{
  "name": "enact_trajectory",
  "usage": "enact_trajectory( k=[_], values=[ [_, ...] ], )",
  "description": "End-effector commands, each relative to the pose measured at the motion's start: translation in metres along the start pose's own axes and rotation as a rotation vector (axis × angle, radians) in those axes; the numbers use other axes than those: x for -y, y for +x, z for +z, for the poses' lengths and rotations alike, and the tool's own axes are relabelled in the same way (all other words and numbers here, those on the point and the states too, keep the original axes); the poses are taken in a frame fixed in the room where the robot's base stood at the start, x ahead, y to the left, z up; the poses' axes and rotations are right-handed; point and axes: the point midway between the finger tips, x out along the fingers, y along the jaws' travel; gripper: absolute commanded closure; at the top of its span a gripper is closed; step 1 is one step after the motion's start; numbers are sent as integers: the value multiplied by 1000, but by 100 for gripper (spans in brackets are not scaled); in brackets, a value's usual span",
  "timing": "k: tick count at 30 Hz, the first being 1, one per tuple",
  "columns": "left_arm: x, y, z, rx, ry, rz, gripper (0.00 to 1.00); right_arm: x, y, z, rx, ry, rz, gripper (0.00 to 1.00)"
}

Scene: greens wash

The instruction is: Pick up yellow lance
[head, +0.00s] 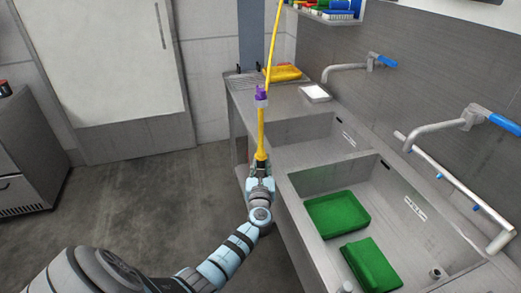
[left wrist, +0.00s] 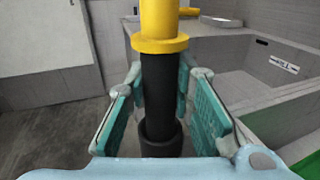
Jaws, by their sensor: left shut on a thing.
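The yellow lance (head: 261,138) stands roughly upright in front of the sink unit, with a purple part at its upper end in the head view. My left gripper (head: 260,170) is shut on its lower part. In the left wrist view the lance's black grip section (left wrist: 158,95) lies between the two teal finger pads, below a yellow collar (left wrist: 160,45). My right gripper is not in view.
The steel sink unit (head: 292,131) has two basins; green trays (head: 338,213) (head: 370,264) lie in the near one. Blue-handled taps (head: 383,61) (head: 496,118) are on the wall. A yellow item (head: 284,73) lies on the far counter.

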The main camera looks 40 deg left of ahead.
Motion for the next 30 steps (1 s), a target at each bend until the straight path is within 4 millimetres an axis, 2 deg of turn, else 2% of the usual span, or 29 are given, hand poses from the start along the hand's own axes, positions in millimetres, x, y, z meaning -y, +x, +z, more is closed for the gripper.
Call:
enact_trajectory(
  k=[5, 8, 11, 14, 21, 24, 30],
  values=[
    [0, 0, 4, 1, -1, 0, 89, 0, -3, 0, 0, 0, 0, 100],
    [0, 0, 15, 1, -1, 1, 89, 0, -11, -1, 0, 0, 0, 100],
    [0, 0, 36, 2, -2, 0, 89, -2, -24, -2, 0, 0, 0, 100],
    [0, 0, 65, 3, -2, 0, 89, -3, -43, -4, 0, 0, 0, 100],
    [0, 0, 147, 4, -3, -1, 89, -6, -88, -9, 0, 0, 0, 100],
    [0, 0, 173, 4, -2, -1, 89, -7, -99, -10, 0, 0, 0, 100],
    [0, 0, 204, 2, -1, 1, 89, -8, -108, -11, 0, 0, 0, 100]
  ],
)
